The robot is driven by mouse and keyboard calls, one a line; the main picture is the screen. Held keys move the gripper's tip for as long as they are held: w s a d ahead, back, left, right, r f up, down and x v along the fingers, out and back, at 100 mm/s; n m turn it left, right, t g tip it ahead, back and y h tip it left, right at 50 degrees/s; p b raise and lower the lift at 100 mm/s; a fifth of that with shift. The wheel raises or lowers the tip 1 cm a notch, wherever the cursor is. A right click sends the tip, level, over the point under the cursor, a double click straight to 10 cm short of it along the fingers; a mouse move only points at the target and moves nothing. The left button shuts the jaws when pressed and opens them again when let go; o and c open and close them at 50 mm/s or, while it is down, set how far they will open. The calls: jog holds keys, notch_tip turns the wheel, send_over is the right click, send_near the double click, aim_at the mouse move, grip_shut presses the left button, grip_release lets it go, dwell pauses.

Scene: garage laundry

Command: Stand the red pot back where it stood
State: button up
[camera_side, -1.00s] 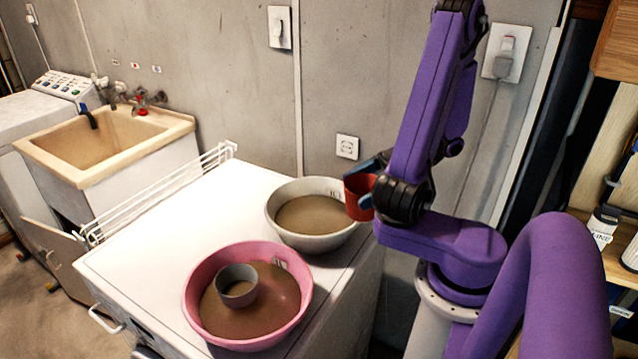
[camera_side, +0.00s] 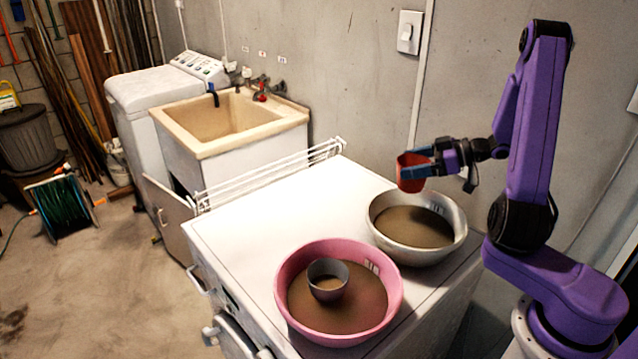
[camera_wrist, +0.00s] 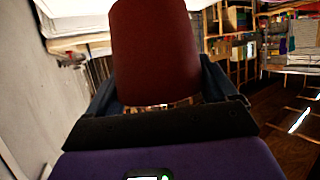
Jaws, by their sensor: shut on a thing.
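My gripper (camera_side: 420,161) is shut on the red pot (camera_side: 411,180) and holds it roughly upright, in the air, above the back rim of the grey-white basin (camera_side: 378,238). In the wrist view the red pot (camera_wrist: 155,55) fills the upper middle, between my dark blue fingers. The pink basin (camera_side: 285,307) stands on the white machine top in front of the grey-white one. A small grey pot (camera_side: 326,291) stands in the brown fill of the pink basin. The grey-white basin has brown fill and no pot standing in it.
The white machine top (camera_side: 270,215) is clear to the left of both basins. A white wire rack (camera_side: 270,178) runs along its far left edge, with a beige sink (camera_side: 180,118) beyond. The grey wall (camera_side: 360,90) rises behind.

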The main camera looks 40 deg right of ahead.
jog(key=w+a+r+m+t+h, duration=0.1)
jog(key=w+a, duration=0.2)
jog(key=w, duration=0.5)
jog(key=w+a+m+h, duration=0.1)
jog(key=w+a, duration=0.2)
jog(key=w, duration=0.5)
jog(key=shift+w+d+f, duration=0.3)
jog(key=shift+w+f, duration=1.8)
jog(key=shift+w, duration=0.25)
jog(key=shift+w+d+f, duration=0.25)
jog(key=shift+w+f, duration=1.8)
jog(key=shift+w, duration=0.3)
jog(key=shift+w+d+f, duration=0.3)
jog(key=shift+w+f, duration=1.8)
jog(key=shift+w, duration=0.25)
jog(key=shift+f, duration=0.1)
jog(key=o, duration=0.8)
